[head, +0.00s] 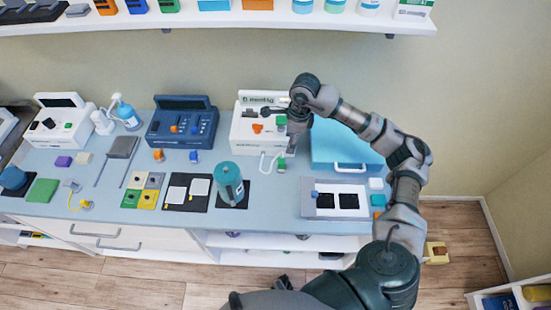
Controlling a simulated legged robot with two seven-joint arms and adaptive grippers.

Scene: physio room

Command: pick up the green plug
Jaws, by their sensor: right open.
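A small green plug (281,164) lies on the blue-grey counter, just in front of a white device (247,131). A white cable lies beside it. Another small green piece (281,120) shows on the device's face, near an orange one (257,128). My right gripper (292,148) points down at the device's right edge, just above and to the right of the green plug in the picture. It is open, with nothing seen between its fingers. Whether it touches the plug cannot be told. My left gripper is not in view.
A teal case (345,141) stands right of the gripper, behind a grey tray (312,209) with black pads. A teal canister (228,180) stands left of the plug. Orange (158,155) and blue (194,156) plugs lie further left. A shelf (230,20) runs above.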

